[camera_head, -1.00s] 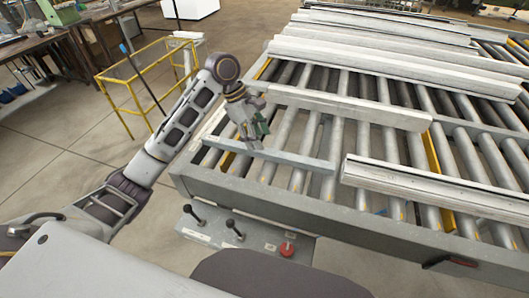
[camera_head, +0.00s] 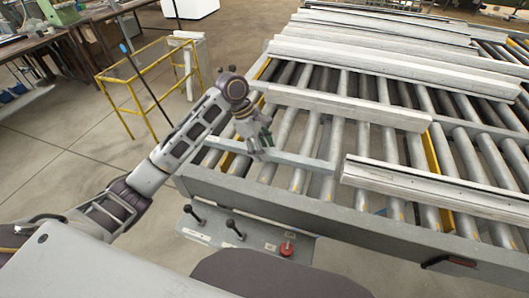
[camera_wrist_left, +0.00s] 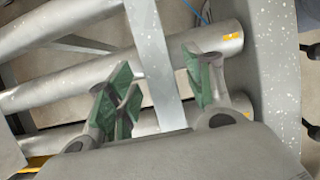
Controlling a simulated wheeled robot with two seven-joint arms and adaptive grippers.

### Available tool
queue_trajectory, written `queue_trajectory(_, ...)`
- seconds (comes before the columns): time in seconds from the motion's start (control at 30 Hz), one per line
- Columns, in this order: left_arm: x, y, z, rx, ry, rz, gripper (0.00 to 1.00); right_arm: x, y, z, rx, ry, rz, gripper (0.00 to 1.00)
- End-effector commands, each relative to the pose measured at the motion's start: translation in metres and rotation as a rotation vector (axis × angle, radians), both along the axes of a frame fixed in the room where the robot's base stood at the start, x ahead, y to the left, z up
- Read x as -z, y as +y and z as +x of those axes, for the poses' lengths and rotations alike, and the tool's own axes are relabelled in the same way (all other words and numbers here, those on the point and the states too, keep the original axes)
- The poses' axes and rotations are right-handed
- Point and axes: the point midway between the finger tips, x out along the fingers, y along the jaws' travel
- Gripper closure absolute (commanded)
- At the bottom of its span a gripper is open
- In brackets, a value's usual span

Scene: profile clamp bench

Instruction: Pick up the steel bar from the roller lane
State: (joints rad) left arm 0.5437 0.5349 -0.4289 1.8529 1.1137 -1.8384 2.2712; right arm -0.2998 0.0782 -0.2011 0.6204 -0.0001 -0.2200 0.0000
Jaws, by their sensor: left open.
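The steel bar (camera_head: 306,162) is a narrow grey bar lying across the rollers near the front left of the roller lane. In the left wrist view the bar (camera_wrist_left: 154,50) runs up the picture between the two green-padded fingers. My left gripper (camera_head: 261,151) is open over the bar in the head view and hides part of it. The wrist view shows the left gripper (camera_wrist_left: 161,86) with a finger on each side of the bar and a gap to it. Whether the fingertips reach down to the bar's height I cannot tell. My right gripper is not in view.
Longer pale profiles (camera_head: 349,108) lie behind the bar, and another profile (camera_head: 435,188) lies to its right. The lane's grey front rail (camera_head: 330,221) runs along the near side. A control panel with levers and a red button (camera_head: 286,249) is below it. A yellow frame (camera_head: 126,107) stands left.

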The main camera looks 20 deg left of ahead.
Motion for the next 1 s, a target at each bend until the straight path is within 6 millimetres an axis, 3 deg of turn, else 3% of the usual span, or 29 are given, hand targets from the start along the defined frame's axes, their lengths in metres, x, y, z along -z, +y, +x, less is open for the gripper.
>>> queue_trajectory(0.3,-0.0001,0.0002,0.0000,0.000,0.000,0.000,0.48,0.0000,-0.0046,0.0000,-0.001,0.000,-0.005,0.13)
queue_trajectory(0.7,-0.0002,0.0002,0.0000,0.000,0.000,0.000,1.00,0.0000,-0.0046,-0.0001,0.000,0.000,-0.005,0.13)
queue_trajectory(1.0,-0.0012,0.0000,0.0003,0.000,-0.002,-0.001,1.00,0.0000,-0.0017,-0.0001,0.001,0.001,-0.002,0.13)
